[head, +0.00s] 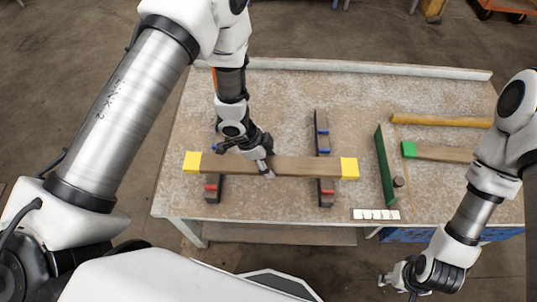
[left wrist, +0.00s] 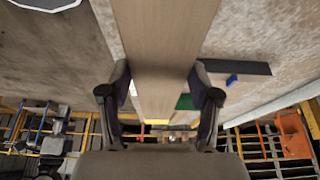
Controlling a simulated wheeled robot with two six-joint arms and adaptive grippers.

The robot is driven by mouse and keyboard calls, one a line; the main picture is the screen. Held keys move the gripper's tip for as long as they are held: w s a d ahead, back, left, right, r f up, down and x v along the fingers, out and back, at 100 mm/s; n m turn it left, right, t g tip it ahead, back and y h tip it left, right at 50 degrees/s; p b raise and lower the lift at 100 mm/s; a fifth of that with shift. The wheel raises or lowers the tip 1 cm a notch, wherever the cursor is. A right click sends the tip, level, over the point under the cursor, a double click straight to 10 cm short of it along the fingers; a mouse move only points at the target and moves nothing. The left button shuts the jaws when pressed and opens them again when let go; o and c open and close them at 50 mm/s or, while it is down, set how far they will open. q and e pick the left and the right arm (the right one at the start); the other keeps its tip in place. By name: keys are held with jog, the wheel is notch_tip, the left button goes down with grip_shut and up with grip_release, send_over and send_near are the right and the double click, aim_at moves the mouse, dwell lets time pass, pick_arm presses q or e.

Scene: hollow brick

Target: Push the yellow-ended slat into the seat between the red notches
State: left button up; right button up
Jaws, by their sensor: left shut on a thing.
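The yellow-ended slat (head: 310,166) is a brown bar with yellow ends. It lies crosswise over two dark rails, the left rail (head: 213,196) and the right rail (head: 321,122). Red notch marks (head: 327,191) show on the right rail and red marks (head: 211,187) on the left rail, both just nearer than the slat. My left gripper (head: 264,168) is shut on the slat near its middle. In the left wrist view the slat (left wrist: 165,45) runs between its two fingers (left wrist: 160,100). My right gripper (head: 398,287) hangs off the table's near right side; its finger opening is unclear.
Blue marks (head: 323,151) sit on the right rail beyond the slat. A green upright board (head: 384,165), a green-ended slat (head: 445,153), a yellow-brown bar (head: 440,120) and a white strip (head: 376,214) lie on the right. The table front (head: 270,205) between the rails is clear.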

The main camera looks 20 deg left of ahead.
pick_arm(q)
notch_tip(320, 180, down, 5)
jog(key=b, duration=0.4)
jog(key=shift+a+b, duration=0.15)
jog(key=shift+b, duration=0.25)
jog(key=shift+f, duration=0.15)
jog(key=shift+f, duration=0.3)
jog(key=shift+f+b, duration=0.65)
jog(key=shift+f, duration=0.5)
dwell(0.8)
